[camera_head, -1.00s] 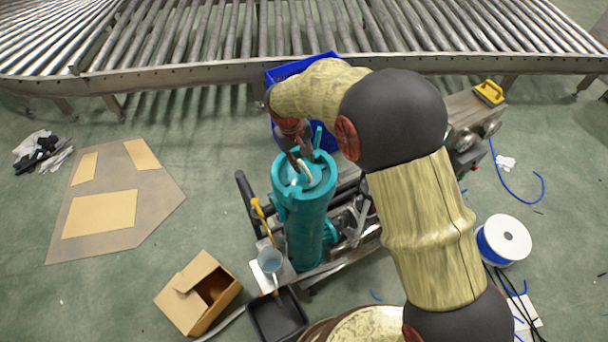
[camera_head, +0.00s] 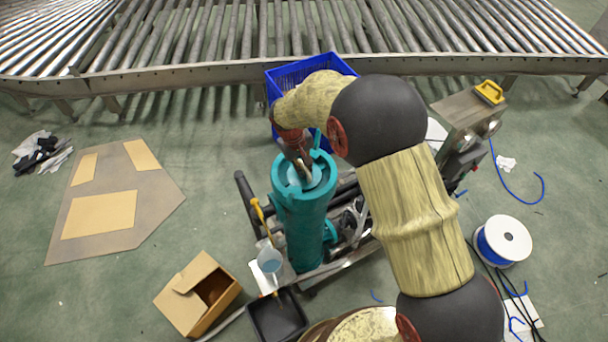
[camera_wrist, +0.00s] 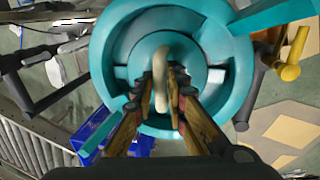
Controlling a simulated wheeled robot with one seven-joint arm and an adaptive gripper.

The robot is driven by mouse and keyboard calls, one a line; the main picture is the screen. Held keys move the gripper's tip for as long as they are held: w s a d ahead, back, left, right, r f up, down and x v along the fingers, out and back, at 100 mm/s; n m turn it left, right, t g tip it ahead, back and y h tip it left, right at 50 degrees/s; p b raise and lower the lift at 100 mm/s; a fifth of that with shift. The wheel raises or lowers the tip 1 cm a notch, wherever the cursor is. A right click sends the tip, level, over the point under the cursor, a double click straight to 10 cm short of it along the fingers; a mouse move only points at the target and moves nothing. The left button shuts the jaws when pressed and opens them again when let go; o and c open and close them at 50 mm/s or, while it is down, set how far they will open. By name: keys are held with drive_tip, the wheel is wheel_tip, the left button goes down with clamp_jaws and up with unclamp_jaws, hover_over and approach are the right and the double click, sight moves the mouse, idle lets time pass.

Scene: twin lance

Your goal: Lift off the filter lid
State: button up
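The teal filter housing (camera_head: 303,225) stands upright on a cart. Its round teal lid (camera_head: 318,184) sits in the top ring and fills the middle of the wrist view (camera_wrist: 205,75). A cream handle (camera_wrist: 160,80) stands up from the lid. My gripper (camera_wrist: 162,88) is over the lid, pointing down, with one finger on each side of the handle. The fingers are close to the handle, but I cannot tell whether both touch it. In the head view my gripper (camera_head: 303,172) and wrist partly cover the handle and lid.
A blue crate (camera_head: 290,72) stands behind the housing. A light blue jug (camera_head: 269,260), a black tray (camera_head: 277,318) and an open cardboard box (camera_head: 197,295) are in front. A roller conveyor (camera_head: 200,72) crosses the back.

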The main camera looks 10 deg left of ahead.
clamp_jaws()
drive_tip(key=shift+r, duration=0.2)
idle(0.4)
drive_tip(key=shift+r, duration=0.6)
drive_tip(key=s+d+r, duration=0.2)
drive_tip(key=s+r, duration=0.3)
drive_tip(key=s, duration=0.1)
drive_tip(key=s+d+r+p, duration=0.1)
drive_tip(key=s+d+r, duration=0.2)
drive_tip(key=s+r, duration=0.3)
drive_tip(key=shift+s+d+r, duration=0.25)
drive_tip(key=shift+s, duration=0.15)
